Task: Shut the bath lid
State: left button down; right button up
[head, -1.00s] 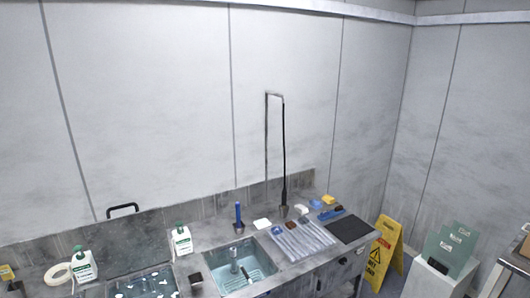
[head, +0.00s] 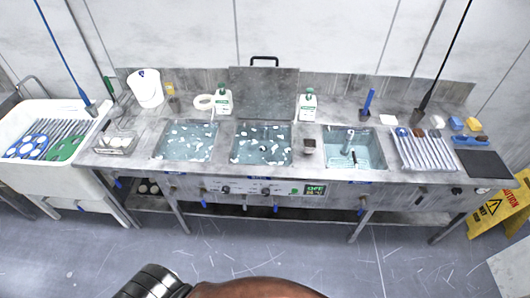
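The bath lid (head: 264,95) is a grey metal panel standing upright at the back edge of the middle bath (head: 237,145). A black handle (head: 264,59) is on its top edge. The lid is open, and the bath below shows bluish water with white pieces floating on it. Neither of my grippers is in view. Only a dark ringed part and a brown rounded part of my own body show at the bottom edge.
The steel bench also holds a left bath (head: 160,150) with floating white pieces and a right sink (head: 378,157). White bottles (head: 222,101) (head: 307,106) stand either side of the lid. A white basin (head: 98,182) stands left; a yellow wet-floor sign (head: 497,210) stands right. The floor in front is clear.

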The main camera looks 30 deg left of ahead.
aim_at(259, 93)
jog(key=u, duration=2.55)
jog(key=i, duration=2.1)
jog(key=z, duration=2.5)
